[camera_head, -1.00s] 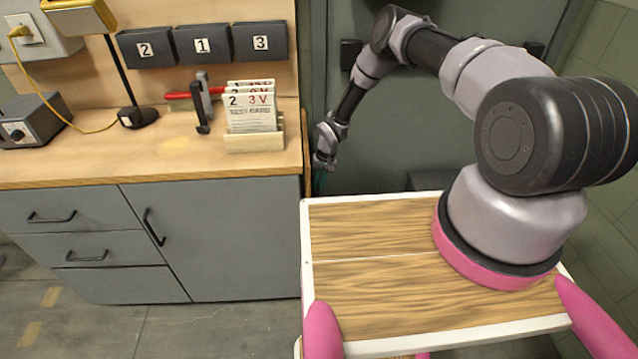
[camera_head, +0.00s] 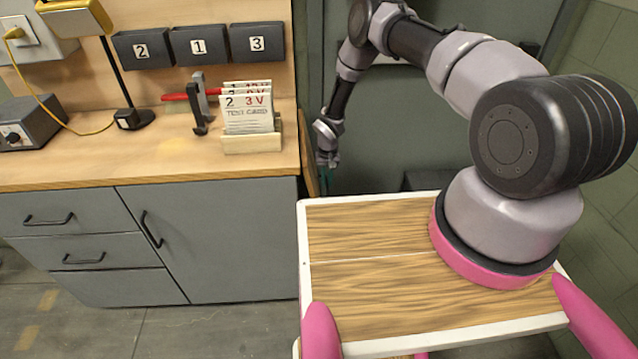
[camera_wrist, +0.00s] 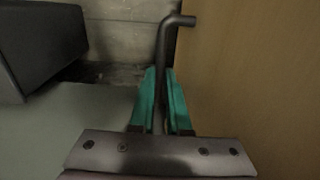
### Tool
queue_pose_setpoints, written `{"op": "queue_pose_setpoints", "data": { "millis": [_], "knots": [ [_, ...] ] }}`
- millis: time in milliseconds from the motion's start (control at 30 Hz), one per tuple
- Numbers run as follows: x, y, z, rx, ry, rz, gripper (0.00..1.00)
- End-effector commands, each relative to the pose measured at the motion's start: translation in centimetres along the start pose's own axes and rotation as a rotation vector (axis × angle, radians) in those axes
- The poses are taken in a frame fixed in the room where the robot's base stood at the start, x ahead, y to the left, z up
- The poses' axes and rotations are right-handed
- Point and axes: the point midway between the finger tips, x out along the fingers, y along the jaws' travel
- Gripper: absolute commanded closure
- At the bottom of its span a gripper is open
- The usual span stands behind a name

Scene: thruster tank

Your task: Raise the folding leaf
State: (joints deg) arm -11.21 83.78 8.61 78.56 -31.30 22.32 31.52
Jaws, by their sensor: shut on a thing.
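The folding leaf (camera_head: 309,160) hangs at the right end of the wooden bench and shows edge-on as a narrow wooden strip. In the wrist view its broad wooden face (camera_wrist: 250,75) fills the right side. A dark bent rod (camera_wrist: 165,55) stands beside that face. My gripper (camera_wrist: 163,100) has its green fingers shut on the rod, one on each side. In the head view my gripper (camera_head: 323,178) is low beside the leaf, its fingertips partly hidden by my own top plate.
A dark block (camera_wrist: 40,45) stands left of my gripper in the wrist view. Open floor lies before the grey cabinet (camera_head: 225,240).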

Motion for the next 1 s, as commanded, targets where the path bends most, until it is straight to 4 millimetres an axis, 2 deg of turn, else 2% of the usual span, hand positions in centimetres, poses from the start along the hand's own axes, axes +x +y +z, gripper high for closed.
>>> {"op": "queue_pose_setpoints", "data": {
  "millis": [267, 500, 733, 1000],
  "knots": [
    [-3.2, 4.7, -0.1, -0.007, 0.007, 0.257, 1.00],
    [-6.9, 8.4, -0.2, -0.005, 0.009, 0.485, 1.00],
    [-11.2, 11.0, -0.2, -0.004, 0.013, 0.704, 1.00],
    [-16.6, 12.8, -0.2, -0.004, 0.015, 0.959, 1.00]
  ]
}}
